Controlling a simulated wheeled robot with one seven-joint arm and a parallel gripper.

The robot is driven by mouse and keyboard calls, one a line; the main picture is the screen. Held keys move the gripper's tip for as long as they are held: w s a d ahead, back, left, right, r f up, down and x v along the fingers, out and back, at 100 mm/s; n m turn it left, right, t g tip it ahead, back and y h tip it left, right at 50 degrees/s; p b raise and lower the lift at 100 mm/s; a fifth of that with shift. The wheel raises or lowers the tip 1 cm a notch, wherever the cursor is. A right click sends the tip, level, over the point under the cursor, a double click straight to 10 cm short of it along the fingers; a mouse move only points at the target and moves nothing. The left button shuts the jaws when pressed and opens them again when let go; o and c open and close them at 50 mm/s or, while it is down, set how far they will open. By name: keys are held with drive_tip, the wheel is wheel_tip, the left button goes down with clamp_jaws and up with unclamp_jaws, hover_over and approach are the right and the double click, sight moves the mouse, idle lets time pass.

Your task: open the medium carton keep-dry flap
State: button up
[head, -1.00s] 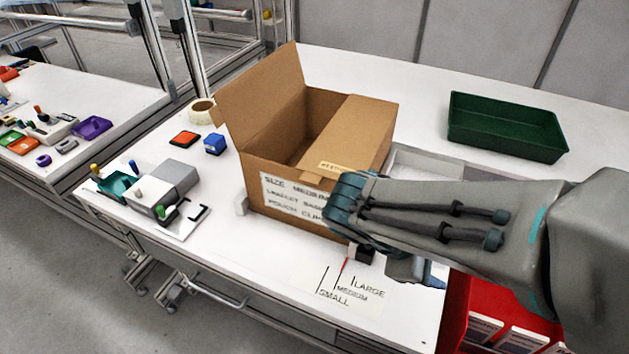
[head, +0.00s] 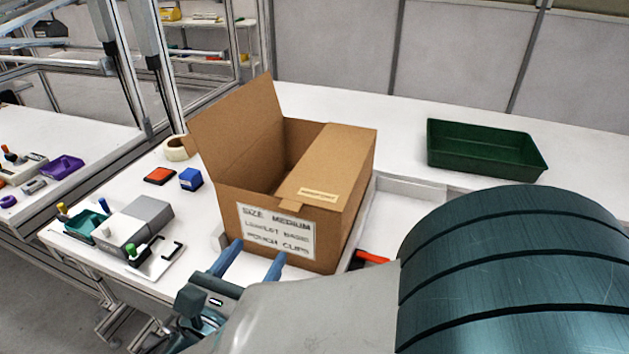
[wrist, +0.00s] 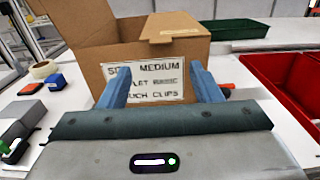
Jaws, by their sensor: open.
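The medium carton (head: 228,200) stands on the white table with a "SIZE MEDIUM" label (head: 277,231) on its near face. Its left flap (head: 237,127) is raised and leans outward. Its right flap (head: 335,160) lies flat over the right part of the opening and bears a pale sticker (head: 319,193) and a small tab at its near edge. My gripper (head: 251,257) is open and empty, its two blue fingers pointing at the carton's near face below the flap. In the wrist view the fingers (wrist: 160,86) flank the label; I cannot tell whether they touch it.
A dark green tray (head: 486,165) sits at the back right. A tape roll (head: 176,149), an orange pad (head: 160,176), a blue block (head: 190,179) and a grey device (head: 148,212) lie left of the carton. A red bin (wrist: 290,90) stands at right in the wrist view.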

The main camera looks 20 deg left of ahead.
drive_tip(key=w+d, duration=0.1)
drive_tip(key=w, duration=1)
clamp_jaws()
